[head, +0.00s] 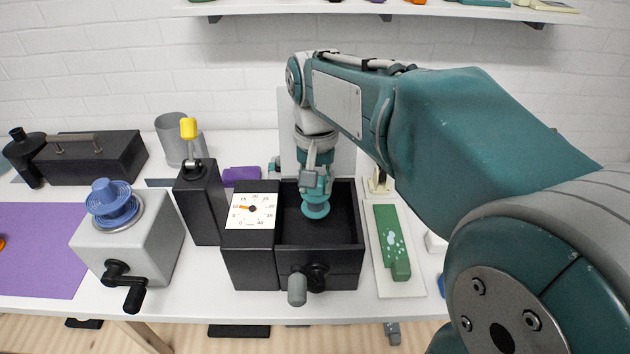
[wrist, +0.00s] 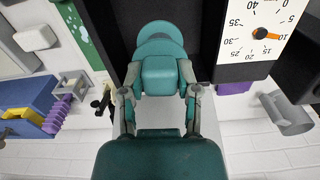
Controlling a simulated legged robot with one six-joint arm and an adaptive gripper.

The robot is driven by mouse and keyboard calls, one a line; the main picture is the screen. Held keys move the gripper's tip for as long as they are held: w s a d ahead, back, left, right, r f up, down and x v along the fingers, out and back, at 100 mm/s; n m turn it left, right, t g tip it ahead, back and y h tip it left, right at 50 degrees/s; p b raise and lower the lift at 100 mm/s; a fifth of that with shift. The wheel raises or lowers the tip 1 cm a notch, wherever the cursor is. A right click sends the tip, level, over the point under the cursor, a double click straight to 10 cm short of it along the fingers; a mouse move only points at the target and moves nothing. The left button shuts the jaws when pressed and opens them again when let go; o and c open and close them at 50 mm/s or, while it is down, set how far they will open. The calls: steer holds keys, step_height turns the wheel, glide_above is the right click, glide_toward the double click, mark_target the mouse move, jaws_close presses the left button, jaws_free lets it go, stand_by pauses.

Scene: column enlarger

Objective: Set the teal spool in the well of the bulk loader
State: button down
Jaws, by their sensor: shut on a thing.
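The teal spool (head: 316,210) is held upright under my gripper (head: 316,180), which is shut on it. In the head view the spool lies within the outline of the open well of the black bulk loader (head: 320,255), toward the well's back. I cannot tell whether it touches the floor of the well. In the wrist view my gripper's fingers (wrist: 160,76) flank the teal spool (wrist: 160,42), with the dark well behind it. The bulk loader has a white dial (head: 252,210) on its left part and a crank with a grey knob at its front.
A grey box (head: 140,245) with a blue spool on top and a black crank stands at left. A black post (head: 199,205) with a yellow-tipped lever is left of the loader. A green piece (head: 392,240) on a pale board lies at right. A shelf hangs above.

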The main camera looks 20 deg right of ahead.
steer(key=shift+f, duration=4.1)
stand_by(2.8)
steer(key=shift+c, duration=1.3)
jaws_free()
